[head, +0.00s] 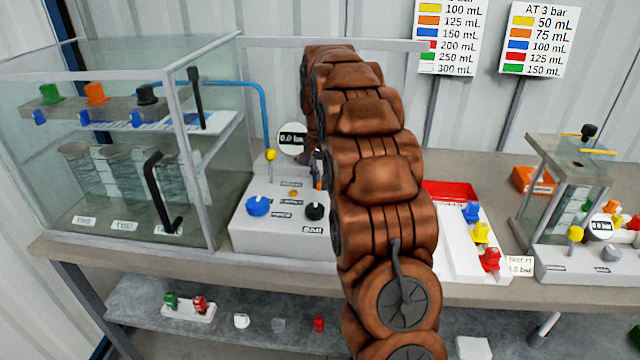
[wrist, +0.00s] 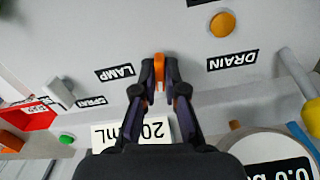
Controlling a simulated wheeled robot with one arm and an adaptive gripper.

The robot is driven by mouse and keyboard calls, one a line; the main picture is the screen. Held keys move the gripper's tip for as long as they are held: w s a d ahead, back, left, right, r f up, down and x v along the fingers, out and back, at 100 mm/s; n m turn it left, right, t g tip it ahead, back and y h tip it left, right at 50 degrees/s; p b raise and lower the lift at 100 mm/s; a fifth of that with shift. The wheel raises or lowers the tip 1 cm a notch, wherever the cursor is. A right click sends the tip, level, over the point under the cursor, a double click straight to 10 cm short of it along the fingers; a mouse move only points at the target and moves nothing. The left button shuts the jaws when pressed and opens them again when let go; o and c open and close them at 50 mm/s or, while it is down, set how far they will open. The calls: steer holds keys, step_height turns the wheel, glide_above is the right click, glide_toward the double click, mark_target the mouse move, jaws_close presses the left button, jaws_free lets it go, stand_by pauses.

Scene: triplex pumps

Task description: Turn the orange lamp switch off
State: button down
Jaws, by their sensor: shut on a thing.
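The small orange lamp switch (wrist: 160,68) stands out from the white panel in the wrist view, beside the black LAMP label (wrist: 114,72). My gripper (wrist: 160,76) is shut on it, one dark fingertip on each side. The fingertips hide part of the switch, and I cannot tell its on or off position. In the head view my gripper (head: 317,168) is at the white control box (head: 243,238), largely hidden behind my brown arm.
A round orange knob (wrist: 222,24) and the DRAIN label (wrist: 232,60) lie to the right of the switch. A grey lever (wrist: 60,93) is on the left near a second label. A round gauge (wrist: 270,155) is close at lower right. A glass tank (head: 120,150) stands left of the box.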

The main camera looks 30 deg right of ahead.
mark_target(320, 181)
steer(key=shift+w+r+n+b, duration=0.1)
steer(key=shift+n+b, duration=0.2)
steer(key=shift+n, duration=0.8)
steer(key=c, duration=1.2)
jaws_free()
steer(key=shift+c, duration=0.2)
steer(key=shift+r, duration=3.7)
